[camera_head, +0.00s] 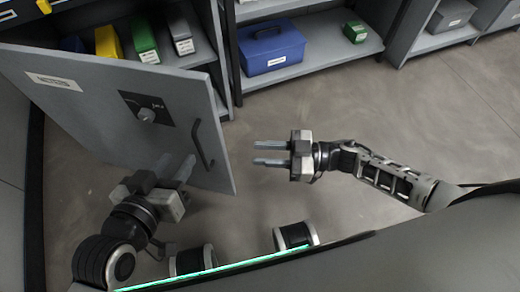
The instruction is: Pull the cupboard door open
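The grey cupboard door (90,105) stands partly open, showing binders inside the cupboard behind it. A dark bar handle (203,146) is near its right edge, and a round knob on a black plate (147,113) is to the left of the handle. My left gripper (174,164) is in front of the door's lower part, left of and below the handle. Its two fingers are apart, with nothing seen between them; whether they touch the door I cannot tell. My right gripper (256,153) is open and empty, to the right of the door, its fingers pointing left toward the handle.
Yellow (107,42) and green (144,41) binders stand on the shelf behind the door. A blue box (271,47) and a small green box (355,32) sit on the shelf to the right. The grey floor (390,110) is clear around my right gripper.

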